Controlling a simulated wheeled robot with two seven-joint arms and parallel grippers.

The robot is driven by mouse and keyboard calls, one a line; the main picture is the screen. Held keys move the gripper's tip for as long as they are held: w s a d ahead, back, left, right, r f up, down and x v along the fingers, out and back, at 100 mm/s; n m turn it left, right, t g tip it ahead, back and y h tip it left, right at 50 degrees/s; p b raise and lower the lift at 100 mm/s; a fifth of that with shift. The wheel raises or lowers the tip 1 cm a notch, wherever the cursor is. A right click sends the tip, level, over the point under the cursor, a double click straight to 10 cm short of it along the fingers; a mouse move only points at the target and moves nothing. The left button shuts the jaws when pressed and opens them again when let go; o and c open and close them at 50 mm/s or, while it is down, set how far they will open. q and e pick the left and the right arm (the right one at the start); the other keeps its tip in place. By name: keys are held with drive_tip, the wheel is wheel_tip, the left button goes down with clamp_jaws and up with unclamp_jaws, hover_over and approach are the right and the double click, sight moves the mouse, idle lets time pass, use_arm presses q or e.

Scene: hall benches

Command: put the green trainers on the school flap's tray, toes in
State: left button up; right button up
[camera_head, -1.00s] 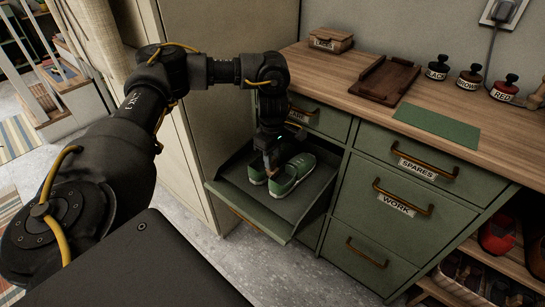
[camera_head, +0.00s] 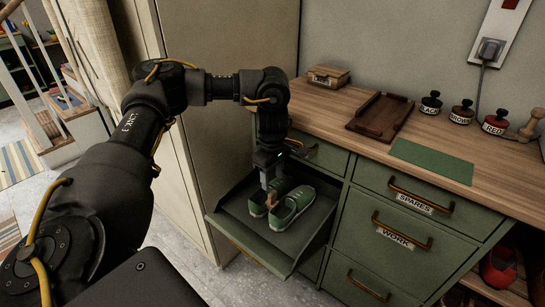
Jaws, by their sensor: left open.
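The pair of green trainers (camera_head: 293,207), with pale soles, sits side by side on the tray (camera_head: 240,222) of the open green flap. I cannot tell for sure which way the toes point. My right gripper is out of view.
A tall cabinet (camera_head: 215,45) stands left of the flap. Red shoes (camera_head: 499,268) sit on a lower shelf at right.

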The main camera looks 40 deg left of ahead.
use_arm(q)
wheel_tip(320, 180, up, 6)
drive_tip(key=p, duration=0.1)
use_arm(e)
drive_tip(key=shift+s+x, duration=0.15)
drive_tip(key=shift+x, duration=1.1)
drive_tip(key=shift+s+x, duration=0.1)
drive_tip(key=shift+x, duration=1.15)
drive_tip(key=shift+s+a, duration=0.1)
